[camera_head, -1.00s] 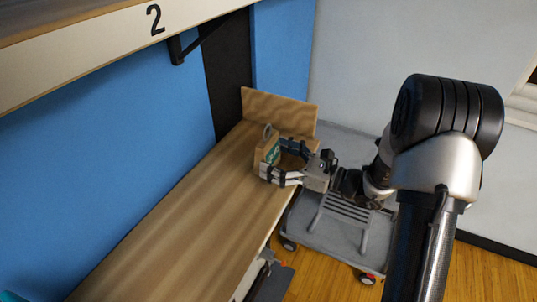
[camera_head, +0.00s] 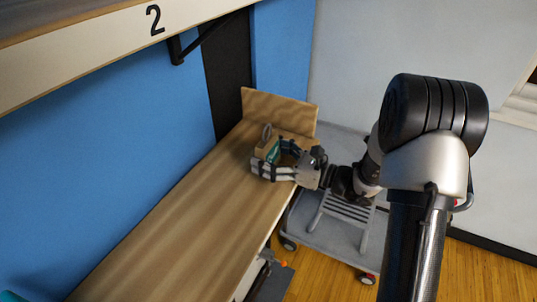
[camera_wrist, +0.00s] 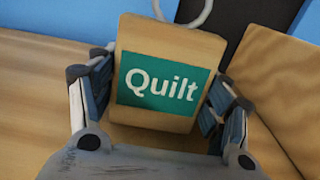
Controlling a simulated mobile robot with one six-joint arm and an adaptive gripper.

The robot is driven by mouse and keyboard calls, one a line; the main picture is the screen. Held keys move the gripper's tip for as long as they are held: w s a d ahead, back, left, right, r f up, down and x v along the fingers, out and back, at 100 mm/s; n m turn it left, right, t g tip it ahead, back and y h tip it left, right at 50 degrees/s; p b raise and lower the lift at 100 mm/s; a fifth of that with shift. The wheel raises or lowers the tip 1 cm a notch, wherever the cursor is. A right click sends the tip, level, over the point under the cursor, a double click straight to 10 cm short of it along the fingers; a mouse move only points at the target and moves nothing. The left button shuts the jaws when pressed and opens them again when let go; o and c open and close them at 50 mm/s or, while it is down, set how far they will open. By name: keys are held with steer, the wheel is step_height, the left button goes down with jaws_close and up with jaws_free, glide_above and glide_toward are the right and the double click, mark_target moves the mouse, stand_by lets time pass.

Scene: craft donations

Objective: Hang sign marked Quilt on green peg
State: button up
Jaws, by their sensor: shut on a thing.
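The sign marked Quilt is a tan wooden block with a green label and white lettering; it fills the middle of the wrist view (camera_wrist: 160,120). A grey ring stands at its top (camera_wrist: 186,14). In the head view the sign (camera_head: 267,147) is over the far end of the wooden surface. My gripper (camera_head: 269,161) is shut on the sign, with a finger at each side. I cannot tell whether the sign touches the surface. No green peg is seen in these views.
A wooden bench (camera_head: 190,220) runs along the blue wall, with an upright end board (camera_head: 280,111). A shelf marked 2 (camera_head: 110,45) overhangs at upper left. A grey cart (camera_head: 335,235) stands below, right of the bench. The near bench top is clear.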

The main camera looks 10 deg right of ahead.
mark_target(272, 147)
steer(key=shift+r+p, duration=1.2)
steer(key=shift+r, duration=0.35)
steer(key=shift+c, duration=0.4)
steer(key=p+v, duration=0.1)
steer(key=v, duration=1.5)
